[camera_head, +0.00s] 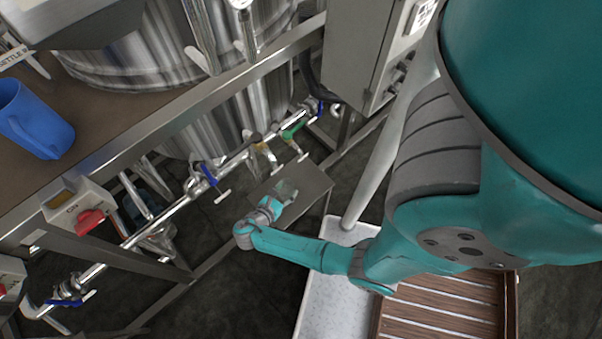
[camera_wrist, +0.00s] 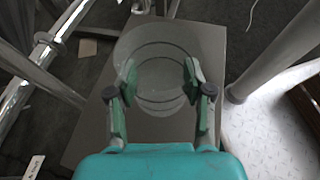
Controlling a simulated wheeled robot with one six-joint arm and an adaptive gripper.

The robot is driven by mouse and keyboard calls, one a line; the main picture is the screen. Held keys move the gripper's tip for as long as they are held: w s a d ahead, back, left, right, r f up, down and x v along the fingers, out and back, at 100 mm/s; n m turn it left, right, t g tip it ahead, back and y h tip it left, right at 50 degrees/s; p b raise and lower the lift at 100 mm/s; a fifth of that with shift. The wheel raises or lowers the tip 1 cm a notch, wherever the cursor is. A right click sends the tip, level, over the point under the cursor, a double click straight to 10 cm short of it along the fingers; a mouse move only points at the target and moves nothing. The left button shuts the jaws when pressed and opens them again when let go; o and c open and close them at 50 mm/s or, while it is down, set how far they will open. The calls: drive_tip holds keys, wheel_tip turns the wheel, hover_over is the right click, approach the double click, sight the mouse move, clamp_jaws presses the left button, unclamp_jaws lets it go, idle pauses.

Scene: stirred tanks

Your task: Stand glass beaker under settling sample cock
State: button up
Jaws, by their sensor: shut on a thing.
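A clear glass beaker (camera_head: 288,189) is held between the fingers of my gripper (camera_head: 276,203). In the wrist view the beaker (camera_wrist: 160,50) is seen from above, its round rim upward, with a green finger of my gripper (camera_wrist: 158,84) on each side. The beaker is over a flat grey metal plate (camera_head: 312,182); I cannot tell whether it touches it. A small cock with a green handle (camera_head: 293,131) is on the pipe above and behind the beaker. I cannot tell which is the settling sample cock.
Blue-handled valves (camera_head: 207,174) sit along the steel pipe to the left. A frame rail (camera_head: 205,92) runs above the pipe. A pale tray (camera_head: 335,300) and a wooden slatted rack (camera_head: 445,308) lie near my base.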

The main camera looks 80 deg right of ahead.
hover_over(301, 177)
drive_tip(key=shift+a, duration=0.15)
drive_tip(key=shift+d+f, duration=0.2)
drive_tip(key=shift+f, duration=1.55)
drive_tip(key=o, duration=1.2)
